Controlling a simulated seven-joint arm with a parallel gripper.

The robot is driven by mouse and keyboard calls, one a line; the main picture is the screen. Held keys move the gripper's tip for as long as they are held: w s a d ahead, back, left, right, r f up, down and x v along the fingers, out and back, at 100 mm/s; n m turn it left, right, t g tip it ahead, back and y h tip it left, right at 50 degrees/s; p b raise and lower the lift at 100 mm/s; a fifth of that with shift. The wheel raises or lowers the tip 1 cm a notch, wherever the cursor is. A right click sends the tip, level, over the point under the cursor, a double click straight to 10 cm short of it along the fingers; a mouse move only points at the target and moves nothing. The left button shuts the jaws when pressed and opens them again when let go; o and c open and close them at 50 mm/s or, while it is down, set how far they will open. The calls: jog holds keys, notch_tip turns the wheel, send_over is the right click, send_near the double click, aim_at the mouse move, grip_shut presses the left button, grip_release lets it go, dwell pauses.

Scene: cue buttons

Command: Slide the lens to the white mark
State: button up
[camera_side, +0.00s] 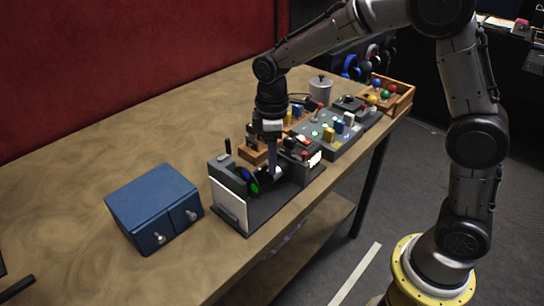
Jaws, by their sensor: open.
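A dark bench unit (258,211) near the table's front edge carries a white upright panel (228,204) at its left end. Behind that panel stand small round discs, one blue and one green (255,188). A small pale round piece (278,172) sits to the right of the discs; I cannot tell if it is the lens. My gripper (272,166) is open and points down over the unit, right of the green disc. Its fingertips are close to the pale piece, and I cannot tell if they touch it. I cannot make out a white mark on the unit.
A blue two-door cabinet (153,206) stands to the left. To the right are a grey panel with coloured buttons (339,143), a wooden tray of coloured balls (398,96) and a metal canister (320,88). The table's (95,125) back left is clear.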

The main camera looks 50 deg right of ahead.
jog(key=shift+c, duration=0.2)
grip_shut()
